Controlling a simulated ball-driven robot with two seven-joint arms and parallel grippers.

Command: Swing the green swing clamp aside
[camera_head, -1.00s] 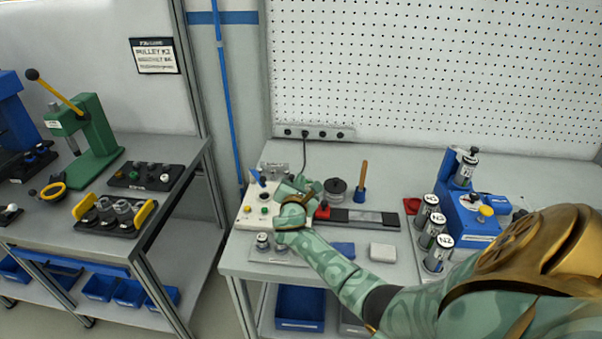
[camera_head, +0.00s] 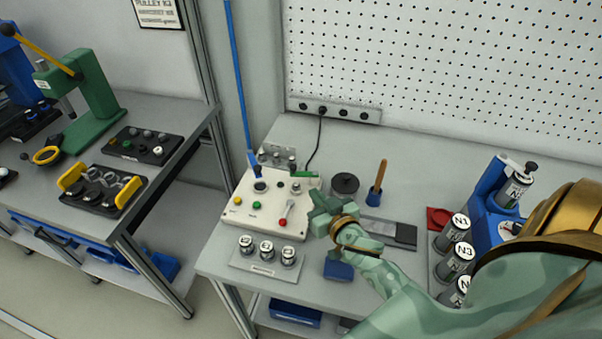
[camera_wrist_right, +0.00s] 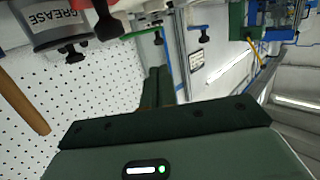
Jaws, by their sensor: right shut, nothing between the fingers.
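The green swing clamp (camera_head: 305,174) shows as a short green bar at the back right of the white control panel (camera_head: 240,218). It points right, past a small metal post (camera_head: 296,187) on the panel. My right gripper (camera_head: 318,203) is at the panel's right edge, just in front of the green bar, and is shut and empty. Whether it touches the clamp I cannot tell. In the right wrist view, the dark fingers (camera_wrist_right: 158,88) are together, and a thin green bar (camera_wrist_right: 143,32) shows beyond them. My left gripper is out of view.
The panel carries a blue lever (camera_head: 254,164), coloured buttons and a red-tipped switch (camera_head: 287,213). A dark round pot (camera_head: 345,184) and a wooden-handled tool (camera_head: 379,180) stand behind my gripper. Several N-labelled canisters (camera_head: 452,232) stand right.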

